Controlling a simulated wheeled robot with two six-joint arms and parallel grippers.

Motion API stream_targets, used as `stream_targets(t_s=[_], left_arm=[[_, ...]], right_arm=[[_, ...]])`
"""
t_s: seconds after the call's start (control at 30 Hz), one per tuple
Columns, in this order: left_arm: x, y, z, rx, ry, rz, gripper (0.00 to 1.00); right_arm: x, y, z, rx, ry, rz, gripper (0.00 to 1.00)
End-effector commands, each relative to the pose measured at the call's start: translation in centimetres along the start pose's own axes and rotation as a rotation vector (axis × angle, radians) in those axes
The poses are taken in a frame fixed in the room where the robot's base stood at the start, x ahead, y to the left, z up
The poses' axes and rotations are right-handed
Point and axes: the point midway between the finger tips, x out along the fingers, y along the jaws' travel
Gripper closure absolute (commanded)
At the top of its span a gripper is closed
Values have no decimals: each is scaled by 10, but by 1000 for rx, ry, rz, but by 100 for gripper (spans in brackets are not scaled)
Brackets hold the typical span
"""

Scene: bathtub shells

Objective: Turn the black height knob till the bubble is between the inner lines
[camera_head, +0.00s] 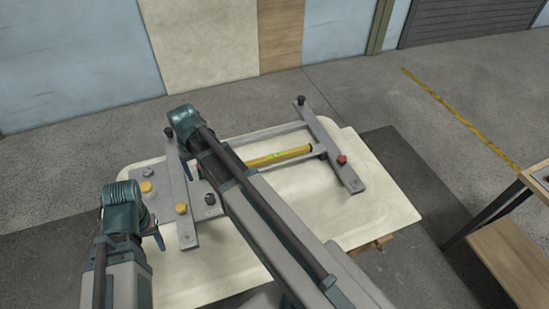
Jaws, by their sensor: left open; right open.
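A yellow spirit level (292,153) lies across the frame over the pale bathtub shell (370,212). Its small green vial (278,155) is too small to show where the bubble sits against the lines. One black knob (301,100) tops the far end of the right grey bar, another black knob (168,131) the far end of the left bar. A third dark knob (210,198) is beside my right arm. My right gripper (187,171) is open near the left bar, partly hidden by its arm. My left gripper (158,239) is open beside the left bar's near end.
A red knob (341,160) is on the right bar (345,178). Yellow knobs (147,187) (181,209) are around the left bar (187,232). My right arm crosses over the shell's middle. A wooden-shelved table (505,255) stands at right.

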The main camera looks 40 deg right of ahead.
Motion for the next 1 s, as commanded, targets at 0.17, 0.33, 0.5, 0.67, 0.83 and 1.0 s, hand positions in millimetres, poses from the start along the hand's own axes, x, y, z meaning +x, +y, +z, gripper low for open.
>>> stream_targets(t_s=[0.17, 0.33, 0.5, 0.67, 0.83, 1.0], left_arm=[[0, 0, 0, 0, 0, 0, 43], [0, 0, 0, 0, 0, 0, 43], [0, 0, 0, 0, 0, 0, 43], [4, 0, 0, 0, 0, 0, 43], [17, 2, -1, 0, 0, 0, 43], [38, 4, -2, -1, 0, 0, 43]], right_arm=[[0, 0, 0, 0, 0, 0, 24], [0, 0, 2, 1, 0, 0, 24], [0, 0, 3, 2, 0, 0, 24], [4, 0, 3, 2, 0, 0, 24], [17, 0, 3, 2, 0, 0, 24], [38, 0, 3, 2, 0, 0, 24]])
